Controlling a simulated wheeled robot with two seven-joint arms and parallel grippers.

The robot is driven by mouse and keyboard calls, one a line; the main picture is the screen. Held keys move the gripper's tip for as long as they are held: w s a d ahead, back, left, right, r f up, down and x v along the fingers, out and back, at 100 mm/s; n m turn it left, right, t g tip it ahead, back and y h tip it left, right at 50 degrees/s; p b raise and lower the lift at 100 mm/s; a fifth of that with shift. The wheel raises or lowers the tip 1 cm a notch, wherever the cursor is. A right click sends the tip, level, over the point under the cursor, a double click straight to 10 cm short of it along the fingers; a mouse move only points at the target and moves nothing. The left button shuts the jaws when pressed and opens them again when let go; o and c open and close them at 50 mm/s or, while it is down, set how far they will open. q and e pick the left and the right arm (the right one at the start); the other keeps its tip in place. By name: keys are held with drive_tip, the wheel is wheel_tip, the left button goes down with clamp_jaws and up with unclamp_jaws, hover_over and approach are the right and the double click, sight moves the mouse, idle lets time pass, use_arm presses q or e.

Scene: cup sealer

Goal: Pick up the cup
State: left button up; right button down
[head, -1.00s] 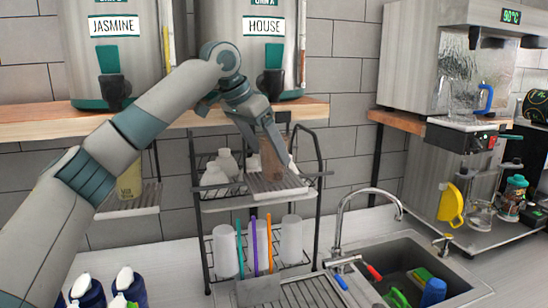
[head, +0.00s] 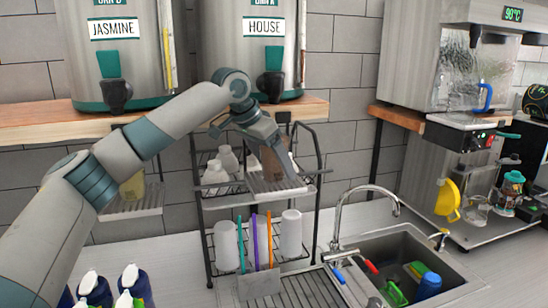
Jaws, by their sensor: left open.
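A brown cup (head: 272,160) stands upright on the drip tray (head: 280,189) below the dispenser labelled HOUSE. My left gripper (head: 276,166) is open at the cup, and one finger slants down in front of its right side. The gripper hides part of the cup, and I cannot tell whether the fingers touch it. A yellow-green cup (head: 132,187) stands on another drip tray (head: 140,208) below the JASMINE dispenser, partly behind my left arm. My right gripper is not in view.
A wire rack (head: 205,228) holds white bottles (head: 214,174) and upturned cups (head: 291,234) near the left gripper. Coloured straws (head: 254,240) stand in front. The sink (head: 385,255) with its faucet (head: 338,215) is at lower right. Pump bottles (head: 132,285) stand at lower left.

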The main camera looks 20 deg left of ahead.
use_arm(q)
drive_tip(key=c, duration=1.2)
drive_tip(key=shift+r, duration=0.1)
drive_tip(key=shift+c, duration=1.3)
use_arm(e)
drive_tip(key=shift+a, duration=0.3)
use_arm(q)
drive_tip(key=shift+w+r, duration=0.1)
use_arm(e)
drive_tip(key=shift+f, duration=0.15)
